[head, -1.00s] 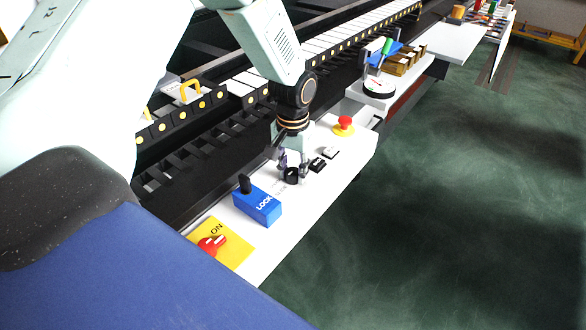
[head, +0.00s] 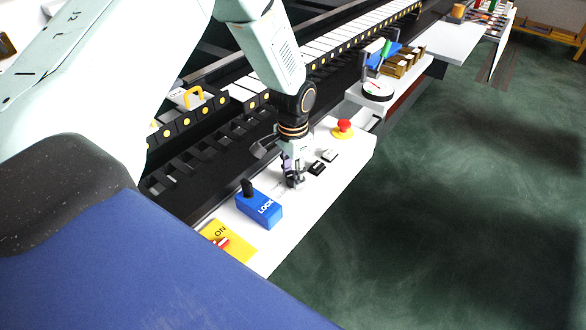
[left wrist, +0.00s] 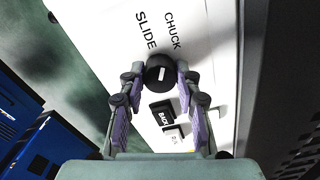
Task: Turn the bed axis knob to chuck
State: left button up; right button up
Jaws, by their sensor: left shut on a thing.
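The bed axis knob (left wrist: 160,72) is a round black knob with a short white mark, on the white panel (head: 313,195). In the left wrist view the words SLIDE (left wrist: 146,30) and CHUCK (left wrist: 172,30) stand above it. The mark runs nearly upright in that picture; I cannot tell which word it points to. My left gripper (left wrist: 160,77) is shut on the knob, one finger on each side. In the head view the left gripper (head: 293,182) reaches down to the panel and mostly hides the knob. My right gripper is not in view.
A blue LOCK block (head: 258,208) with a black lever and a yellow ON plate (head: 232,242) with a red switch lie nearer. Black and white buttons (head: 317,168) and a red emergency button (head: 343,127) lie beyond. A dark rack runs along the left.

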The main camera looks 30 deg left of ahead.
pick_arm(q)
jog(key=shift+w+r+m, duration=0.1)
jog(key=shift+m, duration=1)
jog(key=shift+p, duration=0.3)
jog(key=o, duration=1.2)
jog(key=shift+c, duration=0.2)
notch_tip(320, 180, up, 12)
